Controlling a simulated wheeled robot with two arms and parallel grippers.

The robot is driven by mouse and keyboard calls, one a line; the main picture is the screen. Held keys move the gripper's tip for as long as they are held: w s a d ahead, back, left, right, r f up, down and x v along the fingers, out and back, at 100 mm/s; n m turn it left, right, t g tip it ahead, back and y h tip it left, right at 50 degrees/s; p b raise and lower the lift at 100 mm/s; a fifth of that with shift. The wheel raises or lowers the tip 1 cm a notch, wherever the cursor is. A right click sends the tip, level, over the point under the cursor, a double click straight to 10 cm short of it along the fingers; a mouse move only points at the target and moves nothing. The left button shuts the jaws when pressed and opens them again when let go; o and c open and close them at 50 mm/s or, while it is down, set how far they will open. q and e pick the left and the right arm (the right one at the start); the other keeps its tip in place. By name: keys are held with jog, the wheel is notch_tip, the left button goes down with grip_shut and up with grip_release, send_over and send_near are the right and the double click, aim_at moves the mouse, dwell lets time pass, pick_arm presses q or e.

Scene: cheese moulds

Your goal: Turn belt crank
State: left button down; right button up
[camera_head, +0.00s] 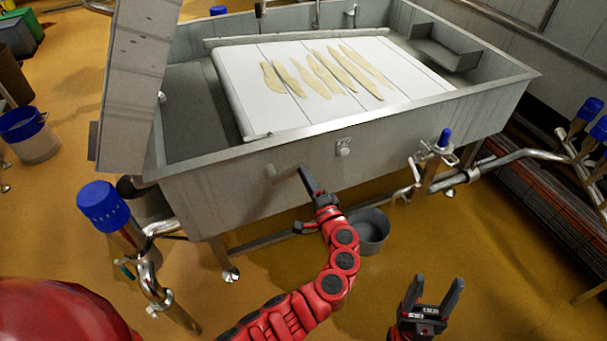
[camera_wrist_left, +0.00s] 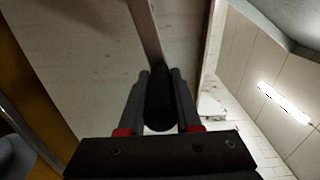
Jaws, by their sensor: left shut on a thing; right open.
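The belt crank (camera_head: 285,173) sticks out from the front wall of the steel vat, left of its middle. My left gripper (camera_head: 311,185) is at the crank and shut on its handle. In the left wrist view the dark crank handle (camera_wrist_left: 160,105) sits between the two fingers (camera_wrist_left: 159,78), with the flat metal crank arm (camera_wrist_left: 146,30) running up from it. The white belt (camera_head: 245,85) lies in the vat with several pale yellow strips (camera_head: 320,75) on it. My right gripper (camera_head: 436,286) is open and empty, low at the right, apart from the vat.
The steel vat (camera_head: 230,190) fills the middle. A grey bucket (camera_head: 369,232) stands on the floor under its front edge. Blue-handled valves and pipes stand at left (camera_head: 103,205) and right (camera_head: 444,138). The yellow floor before the vat is mostly clear.

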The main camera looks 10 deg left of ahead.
pick_arm(q)
jog(key=s+a+f+m+p, duration=0.2)
jog(key=a+f+m+p, duration=0.1)
jog(key=m, duration=0.7)
jog(key=s+a+f+m+p, duration=0.2)
jog(key=f+m+p, duration=0.3)
jog(key=m, duration=0.6)
jog(key=shift+a+f, duration=0.55)
jog(key=shift+f, duration=0.35)
jog(key=shift+s, duration=0.15)
jog(key=c, duration=0.6)
grip_release()
